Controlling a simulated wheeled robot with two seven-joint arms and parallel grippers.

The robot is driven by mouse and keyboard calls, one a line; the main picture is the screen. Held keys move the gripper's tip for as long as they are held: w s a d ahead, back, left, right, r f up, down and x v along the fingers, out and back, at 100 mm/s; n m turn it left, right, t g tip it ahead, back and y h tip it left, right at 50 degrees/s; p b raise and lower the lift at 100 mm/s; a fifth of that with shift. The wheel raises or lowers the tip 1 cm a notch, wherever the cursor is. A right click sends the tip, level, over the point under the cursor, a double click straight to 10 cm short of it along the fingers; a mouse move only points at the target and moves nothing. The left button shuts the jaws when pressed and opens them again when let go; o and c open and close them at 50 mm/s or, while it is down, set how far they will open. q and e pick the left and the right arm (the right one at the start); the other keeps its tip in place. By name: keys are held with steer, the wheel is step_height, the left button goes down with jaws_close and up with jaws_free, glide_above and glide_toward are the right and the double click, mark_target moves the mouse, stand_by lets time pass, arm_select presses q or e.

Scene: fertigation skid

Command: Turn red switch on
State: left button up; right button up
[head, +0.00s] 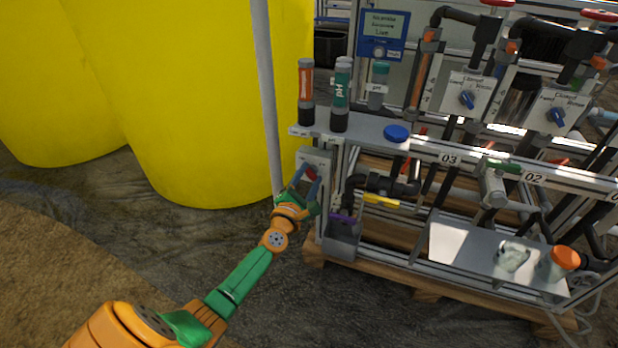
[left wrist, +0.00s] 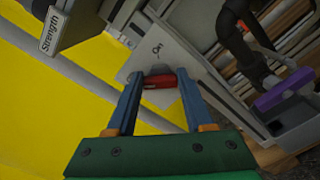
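The red switch (left wrist: 159,82) sits on a light grey box (left wrist: 170,57) marked "On" in the left wrist view. In the head view the red switch (head: 311,173) is a small red spot at the left end of the skid, partly hidden by my gripper. My left gripper (left wrist: 160,78) has its two blue fingers apart, with the tips on either side of the switch; whether they touch it I cannot tell. In the head view my left gripper (head: 307,172) reaches the box from the front left. My right gripper is not in view.
A grey upright pole (head: 267,100) stands close left of the gripper, before large yellow tanks (head: 200,90). Above is a shelf (head: 365,126) with probes and a blue cap (head: 397,132). A grey holder (head: 341,240) with a purple item is below. Floor at left is clear.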

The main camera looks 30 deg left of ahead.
arm_select(q)
jaws_close()
steer(key=shift+m, duration=0.3)
steer(key=m, duration=0.2)
steer(key=shift+m, duration=0.4)
steer(key=m+p, duration=0.1)
steer(key=m, duration=0.2)
steer(key=shift+d+f+m, duration=0.1)
steer(key=shift+f+m, duration=0.05)
steer(key=shift+m, duration=0.15)
steer(key=m, duration=0.2)
steer(key=shift+m, duration=0.4)
steer(key=m, duration=0.3)
steer(key=m+p, duration=0.1)
steer(key=m, duration=0.1)
steer(key=shift+f+m+p, duration=0.2)
steer(key=shift+m+p, duration=0.1)
steer(key=shift+m, duration=0.1)
steer(key=shift+f+m, duration=0.1)
steer(key=shift+m, duration=1.2)
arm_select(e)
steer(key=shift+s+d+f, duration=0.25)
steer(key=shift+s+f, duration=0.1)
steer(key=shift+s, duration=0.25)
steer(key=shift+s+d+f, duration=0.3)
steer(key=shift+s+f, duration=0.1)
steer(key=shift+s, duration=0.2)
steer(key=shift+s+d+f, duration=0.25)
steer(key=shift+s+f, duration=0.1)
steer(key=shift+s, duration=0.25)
